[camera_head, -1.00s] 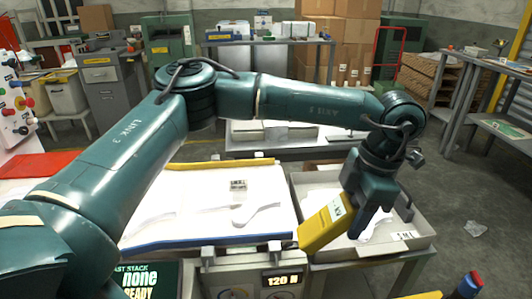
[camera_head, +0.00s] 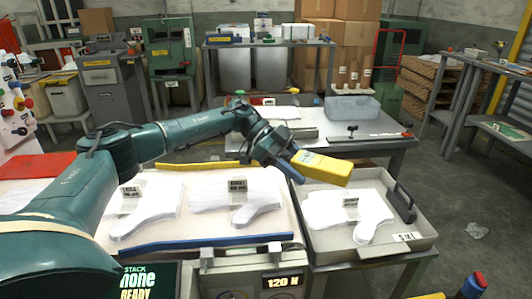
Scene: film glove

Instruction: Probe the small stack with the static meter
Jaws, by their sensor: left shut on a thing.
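My left gripper (camera_head: 290,165) is shut on a yellow block-shaped device (camera_head: 322,168), which looks like the static meter. It holds it tilted in the air, near the back left corner of the right tray. White flat glove-shaped stacks lie below: one in the right tray (camera_head: 372,214), one in the middle (camera_head: 262,186) and one at left (camera_head: 157,190). Each bears a small printed label too small to read, so I cannot tell which is the small stack. The meter appears apart from all of them. My right gripper is not in view.
The right tray (camera_head: 420,243) has raised walls and a dark handle-like piece (camera_head: 404,202) on its right. A blue bar (camera_head: 210,243) edges the main work surface in front. A back table holds a translucent bin (camera_head: 352,108).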

